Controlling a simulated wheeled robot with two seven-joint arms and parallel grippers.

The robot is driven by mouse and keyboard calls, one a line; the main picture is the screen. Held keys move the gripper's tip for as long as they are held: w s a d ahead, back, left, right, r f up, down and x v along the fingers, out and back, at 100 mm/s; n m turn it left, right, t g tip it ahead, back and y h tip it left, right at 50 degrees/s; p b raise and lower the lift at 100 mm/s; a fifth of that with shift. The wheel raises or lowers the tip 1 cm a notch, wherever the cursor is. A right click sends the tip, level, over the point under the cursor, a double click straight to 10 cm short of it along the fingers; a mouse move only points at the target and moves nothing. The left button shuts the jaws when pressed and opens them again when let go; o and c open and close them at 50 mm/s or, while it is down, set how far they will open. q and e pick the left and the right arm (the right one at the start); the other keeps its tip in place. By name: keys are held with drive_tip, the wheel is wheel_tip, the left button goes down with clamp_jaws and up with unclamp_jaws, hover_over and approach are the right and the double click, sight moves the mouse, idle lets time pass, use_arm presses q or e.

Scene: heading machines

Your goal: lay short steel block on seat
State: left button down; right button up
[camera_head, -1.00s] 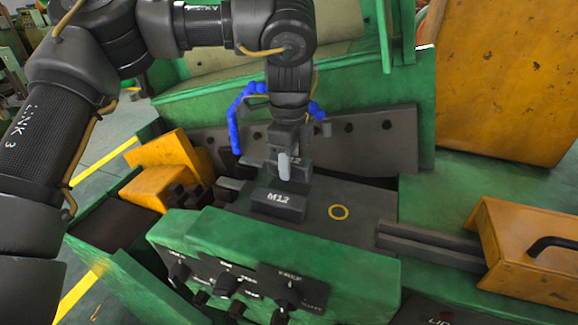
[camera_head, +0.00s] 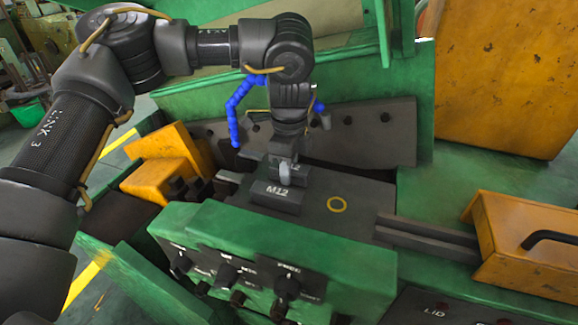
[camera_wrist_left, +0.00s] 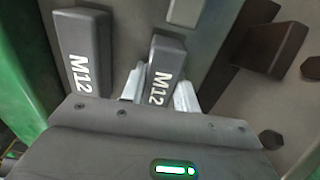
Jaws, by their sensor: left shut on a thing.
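My left gripper (camera_head: 285,172) is shut on a short dark steel block marked M12 (camera_wrist_left: 167,62), which sits between its two pale fingertips in the left wrist view. In the head view this block is mostly hidden behind the fingers. It is close above or on a dark flat plate (camera_head: 322,218); I cannot tell whether it touches. A second dark M12 block (camera_head: 275,199) lies on the plate, just in front of the held one; it also shows at left in the wrist view (camera_wrist_left: 82,40). Which surface is the seat is not clear. My right gripper is not in view.
A green control panel with knobs (camera_head: 270,245) rises in front. A dark bolted wall (camera_head: 360,138) stands behind. Yellow blocks (camera_head: 165,160) are at left, a yellow box with handle (camera_head: 525,240) at right.

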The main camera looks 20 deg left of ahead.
use_arm(q)
drive_tip(key=c, duration=1)
unclamp_jaws()
drive_tip(key=shift+f, duration=0.1)
drive_tip(key=shift+c, duration=0.2)
wheel_tip(320, 180, up, 12)
drive_tip(key=b, duration=0.1)
drive_tip(key=shift+r, duration=0.25)
drive_tip(key=shift+f, duration=0.1)
